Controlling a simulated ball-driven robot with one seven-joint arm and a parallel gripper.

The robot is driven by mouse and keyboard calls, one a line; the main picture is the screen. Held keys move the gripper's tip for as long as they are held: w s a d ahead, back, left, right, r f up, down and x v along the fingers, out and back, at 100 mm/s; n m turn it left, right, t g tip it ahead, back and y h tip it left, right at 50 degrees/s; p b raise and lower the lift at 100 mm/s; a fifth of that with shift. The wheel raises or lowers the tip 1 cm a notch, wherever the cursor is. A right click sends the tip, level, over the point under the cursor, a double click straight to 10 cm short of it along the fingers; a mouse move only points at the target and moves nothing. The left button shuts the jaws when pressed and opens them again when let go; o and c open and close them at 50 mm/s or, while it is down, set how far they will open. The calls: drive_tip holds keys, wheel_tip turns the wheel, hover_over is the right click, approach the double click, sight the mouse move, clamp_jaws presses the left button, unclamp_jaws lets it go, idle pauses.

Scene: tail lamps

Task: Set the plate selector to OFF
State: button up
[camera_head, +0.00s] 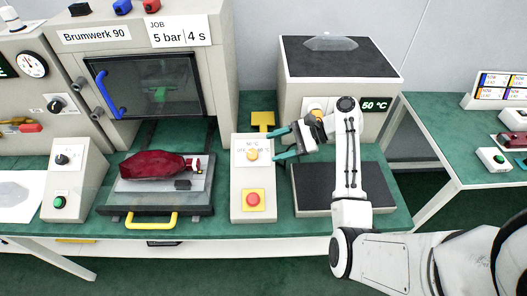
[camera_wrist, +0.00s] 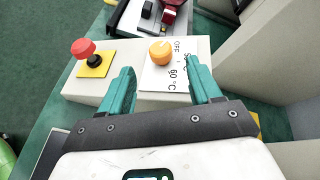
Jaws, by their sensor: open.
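The plate selector is an orange knob (camera_head: 252,155) on a white label atop a narrow grey control box (camera_head: 238,180). In the wrist view the knob (camera_wrist: 160,52) shows beside the printed words OFF and 60 °C. I cannot tell for sure which mark it points to. My gripper (camera_head: 279,146) has teal fingers and is open and empty, just to the right of the knob. In the wrist view my gripper (camera_wrist: 160,72) has its fingers spread, with the knob ahead of the gap between them and not touched.
A red push button (camera_head: 253,200) on a yellow square sits on the same box. To the left is a tray (camera_head: 120,196) with a dark red lamp (camera_head: 152,165). Behind the arm stands a grey unit (camera_head: 300,88) with a 50 °C display (camera_head: 376,104).

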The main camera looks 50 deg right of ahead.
drive_tip(key=shift+v, duration=1.15)
